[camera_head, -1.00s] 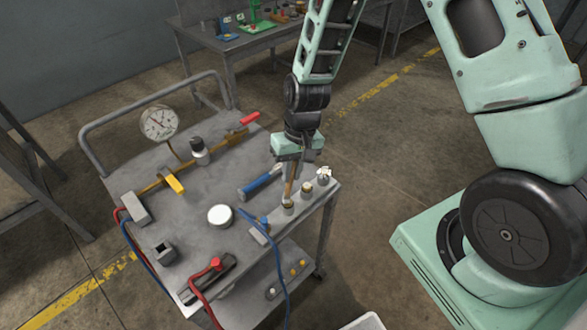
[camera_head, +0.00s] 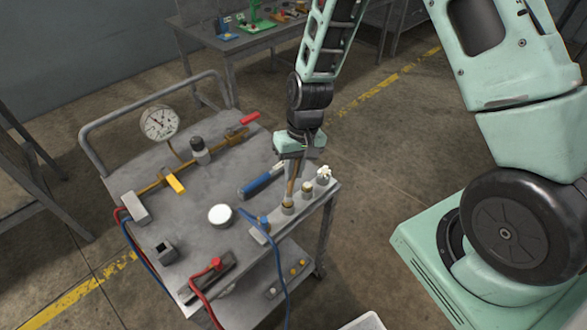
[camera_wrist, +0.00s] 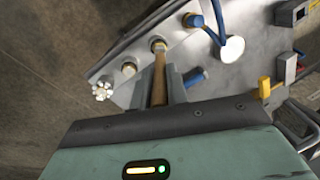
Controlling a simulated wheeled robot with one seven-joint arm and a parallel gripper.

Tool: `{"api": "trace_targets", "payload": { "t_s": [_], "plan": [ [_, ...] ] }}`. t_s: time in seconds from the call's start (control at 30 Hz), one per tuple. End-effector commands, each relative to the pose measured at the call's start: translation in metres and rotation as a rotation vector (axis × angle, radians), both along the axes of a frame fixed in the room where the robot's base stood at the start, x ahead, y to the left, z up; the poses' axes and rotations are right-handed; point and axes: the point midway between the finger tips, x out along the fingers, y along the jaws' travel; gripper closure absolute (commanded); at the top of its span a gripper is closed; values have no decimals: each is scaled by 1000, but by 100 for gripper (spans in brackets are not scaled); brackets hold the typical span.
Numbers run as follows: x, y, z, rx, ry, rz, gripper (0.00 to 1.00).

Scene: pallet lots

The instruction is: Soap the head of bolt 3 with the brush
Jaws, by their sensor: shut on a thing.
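My gripper (camera_head: 292,168) is shut on the wooden brush (camera_wrist: 159,77) and points down over the front edge of the cart. The brush's lower end is at the nearest bolt (camera_head: 288,208) of a row of three; whether it touches cannot be told. The middle bolt (camera_head: 307,190) has a bare, brass-coloured head. The far end bolt (camera_head: 323,178) has white foam on its head, which also shows in the wrist view (camera_wrist: 102,91). No bolt numbers can be read. A round white-topped dish (camera_head: 220,215) stands on the cart to the left.
The cart top (camera_head: 195,235) carries a pressure gauge (camera_head: 159,122), brass pipework with a yellow handle (camera_head: 176,183), a blue-handled tool (camera_head: 258,185) close to my gripper, and red and blue hoses. A blue hose fitting (camera_head: 262,226) sits beside the nearest bolt.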

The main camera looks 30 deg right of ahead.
Motion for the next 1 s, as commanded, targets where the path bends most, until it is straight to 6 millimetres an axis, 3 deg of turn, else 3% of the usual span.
{"api": "trace_targets", "payload": {
  "t_s": [0.43,1.0],
  "plan": [
    [2,-6,-1,0,0,0,100],
    [-2,3,-3,1,4,2,100]
  ]
}}
